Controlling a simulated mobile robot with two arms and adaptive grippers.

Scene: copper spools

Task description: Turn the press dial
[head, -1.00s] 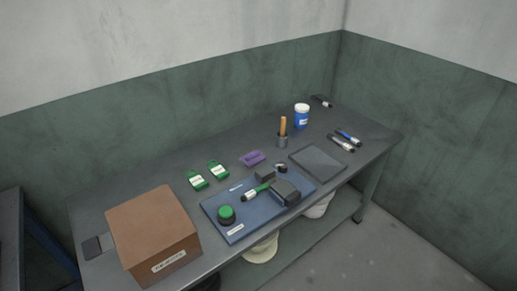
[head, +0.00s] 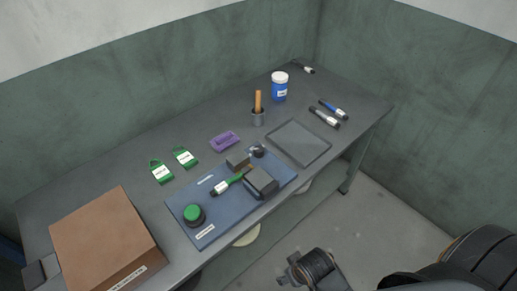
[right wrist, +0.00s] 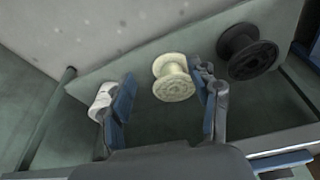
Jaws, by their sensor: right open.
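A blue press board (head: 240,218) lies on the grey table. A green round knob on a dark base (head: 194,213) stands at its left end. A small dark round part (head: 257,150) is at its far edge; I cannot tell which of the two is the dial. A dark block (head: 261,181) and a green-handled tool (head: 228,184) are on the board between them. My right gripper (head: 306,272) is low in front of the table, apart from the board. In the right wrist view its fingers (right wrist: 165,75) are spread and empty. My left gripper is out of view.
A brown box (head: 105,235) stands at the table's left end. Below, the right wrist view shows cream (right wrist: 173,88) and black (right wrist: 247,55) spools.

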